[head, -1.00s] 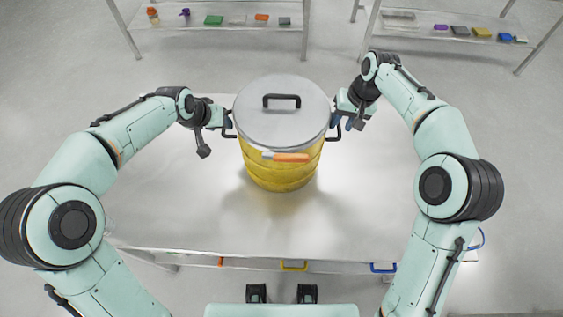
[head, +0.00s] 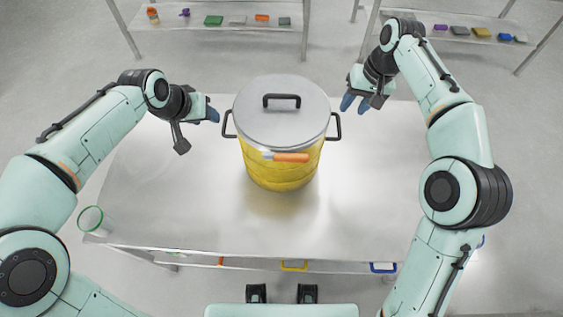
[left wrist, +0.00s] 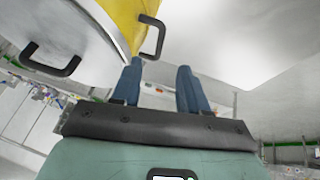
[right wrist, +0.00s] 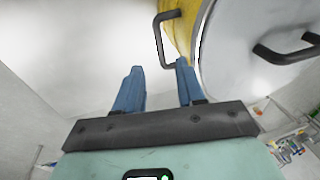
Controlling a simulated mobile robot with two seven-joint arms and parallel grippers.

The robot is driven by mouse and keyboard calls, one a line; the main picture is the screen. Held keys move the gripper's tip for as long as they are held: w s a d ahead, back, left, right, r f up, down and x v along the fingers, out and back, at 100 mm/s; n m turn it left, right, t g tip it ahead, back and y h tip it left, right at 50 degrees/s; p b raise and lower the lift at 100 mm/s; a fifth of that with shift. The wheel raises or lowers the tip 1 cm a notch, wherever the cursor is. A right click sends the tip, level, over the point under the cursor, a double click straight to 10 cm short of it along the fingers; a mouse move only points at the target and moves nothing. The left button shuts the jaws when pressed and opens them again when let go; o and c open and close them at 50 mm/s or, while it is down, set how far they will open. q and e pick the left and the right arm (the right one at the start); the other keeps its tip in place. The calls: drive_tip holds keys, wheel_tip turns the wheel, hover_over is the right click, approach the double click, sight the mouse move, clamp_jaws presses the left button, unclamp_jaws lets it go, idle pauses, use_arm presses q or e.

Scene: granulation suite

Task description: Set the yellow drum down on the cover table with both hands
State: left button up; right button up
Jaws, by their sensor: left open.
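The yellow drum (head: 282,172) stands upright on the cover table (head: 170,215), with a grey lid (head: 280,115) and a black handle on top. Black side handles stick out at its left (head: 228,124) and right (head: 335,127). My left gripper (head: 212,112) is open and empty, just left of the left side handle; that handle also shows past its fingers in the left wrist view (left wrist: 152,38). My right gripper (head: 356,103) is open and empty, up and right of the right side handle, which also shows in the right wrist view (right wrist: 160,40).
A clear cup with a green rim (head: 93,220) is at the table's front left corner. Shelves with small items stand behind, at left (head: 225,20) and right (head: 450,30). Coloured handles (head: 293,265) show below the front edge. The tabletop around the drum is clear.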

drive_tip(key=v, duration=0.4)
drive_tip(key=shift+f, duration=0.1)
idle(0.5)
